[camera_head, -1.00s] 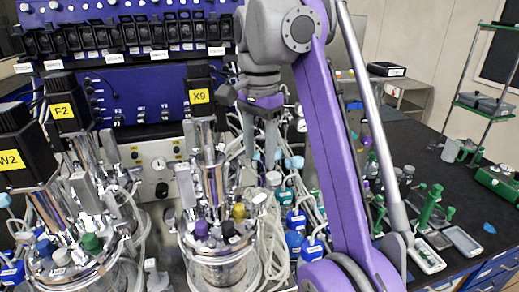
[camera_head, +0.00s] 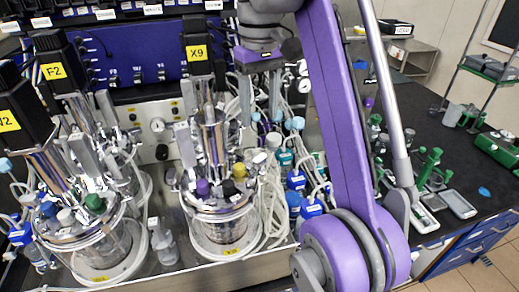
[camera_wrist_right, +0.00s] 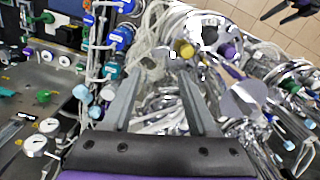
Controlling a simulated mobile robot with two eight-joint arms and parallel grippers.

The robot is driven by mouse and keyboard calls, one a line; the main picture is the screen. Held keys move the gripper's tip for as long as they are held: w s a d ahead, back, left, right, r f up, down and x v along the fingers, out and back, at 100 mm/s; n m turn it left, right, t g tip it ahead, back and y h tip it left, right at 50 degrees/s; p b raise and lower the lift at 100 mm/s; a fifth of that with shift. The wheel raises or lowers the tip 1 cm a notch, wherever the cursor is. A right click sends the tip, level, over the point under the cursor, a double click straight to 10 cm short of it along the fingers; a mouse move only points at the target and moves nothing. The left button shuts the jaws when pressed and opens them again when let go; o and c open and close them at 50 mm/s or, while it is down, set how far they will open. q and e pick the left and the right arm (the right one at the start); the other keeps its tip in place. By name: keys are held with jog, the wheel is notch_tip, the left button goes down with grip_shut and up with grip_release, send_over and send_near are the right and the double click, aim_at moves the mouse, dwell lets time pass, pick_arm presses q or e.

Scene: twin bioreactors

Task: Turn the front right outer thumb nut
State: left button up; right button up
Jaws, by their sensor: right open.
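The right-hand glass bioreactor (camera_head: 222,228), with a tall metal stack labelled X9, has a metal lid with purple, black and yellow caps. Its lid parts also show at the upper right of the right wrist view (camera_wrist_right: 208,35). The left bioreactor (camera_head: 100,250) has green, white and blue caps. Single thumb nuts are too small to tell apart among the shiny lid fittings. My right gripper (camera_head: 259,112) is open and empty, pointing down behind and right of the X9 stack. Its two fingers stand apart in the right wrist view (camera_wrist_right: 158,78).
Blue-capped bottles (camera_head: 295,190) and pale tubing (camera_head: 268,205) crowd the space right of the X9 vessel. A blue control panel (camera_head: 135,65) stands behind. Green stands (camera_head: 430,165) and white trays (camera_head: 458,204) sit on the black bench (camera_head: 465,175), which has free room.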

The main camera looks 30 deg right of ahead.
aim_at(260, 158)
jog(key=shift+n, duration=0.6)
jog(key=f+b, duration=0.2)
jog(key=f, duration=0.3)
jog(key=f+b, duration=0.2)
jog(key=f, duration=0.3)
jog(key=shift+s, duration=0.2)
jog(key=shift+w+f+b, duration=0.2)
jog(key=shift+f+b, duration=0.15)
jog(key=shift+f, duration=0.1)
pick_arm(q)
jog(key=s+f, duration=0.3)
jog(key=f, duration=0.4)
jog(key=shift+s+g, duration=0.3)
jog(key=shift+g, duration=0.1)
pick_arm(e)
grip_shut()
